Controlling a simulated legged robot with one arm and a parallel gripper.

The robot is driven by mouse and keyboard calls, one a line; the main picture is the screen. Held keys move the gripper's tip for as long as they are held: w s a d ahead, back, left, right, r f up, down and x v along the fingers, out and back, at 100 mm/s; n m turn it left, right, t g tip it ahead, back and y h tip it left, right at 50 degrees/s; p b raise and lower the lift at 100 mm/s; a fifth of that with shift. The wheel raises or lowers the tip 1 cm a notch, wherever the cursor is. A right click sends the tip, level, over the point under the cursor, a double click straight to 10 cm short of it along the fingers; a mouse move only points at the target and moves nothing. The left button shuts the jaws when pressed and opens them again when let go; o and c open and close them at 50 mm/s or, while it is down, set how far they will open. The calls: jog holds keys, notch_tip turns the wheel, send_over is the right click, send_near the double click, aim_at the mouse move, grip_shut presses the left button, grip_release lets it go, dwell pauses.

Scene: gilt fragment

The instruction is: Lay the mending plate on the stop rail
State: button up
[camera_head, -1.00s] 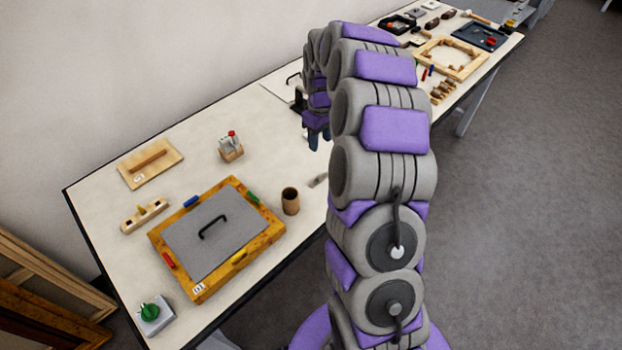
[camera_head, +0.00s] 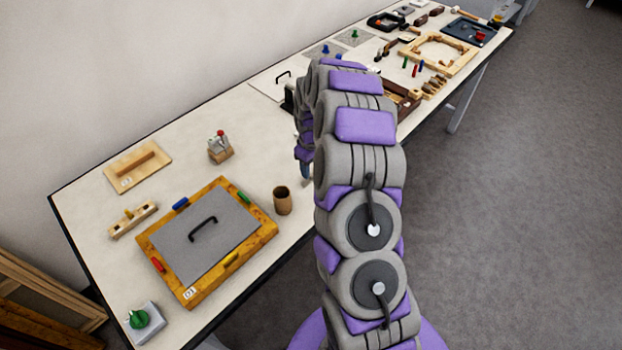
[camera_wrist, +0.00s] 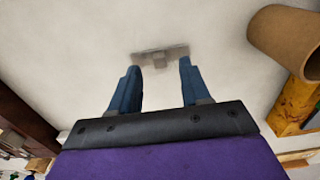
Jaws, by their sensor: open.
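A small grey metal plate with a raised block at its middle, apparently the mending plate (camera_wrist: 177,51), lies flat on the table just beyond my fingertips in the wrist view. My gripper (camera_wrist: 159,67) is open, its two blue fingers apart with nothing between them; the plate is ahead of the gap, seemingly not touched. In the head view my gripper (camera_head: 306,173) points down over the table, and my arm hides most of the area around it. A wooden board with a raised bar (camera_head: 138,163), possibly the stop rail, lies at the far left of the table, with a small label.
A brown cup (camera_head: 283,201) stands close to my gripper. A wooden-framed grey panel with a black handle (camera_head: 207,240) lies left of it. A small block holding tools (camera_head: 220,150) stands behind. A notched wooden block (camera_head: 133,219) and a green-knobbed box (camera_head: 144,321) are farther left.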

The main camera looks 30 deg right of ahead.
aim_at(311, 177)
notch_tip(311, 177, down, 3)
jog(key=shift+w+r, duration=0.1)
grip_shut()
dwell(0.4)
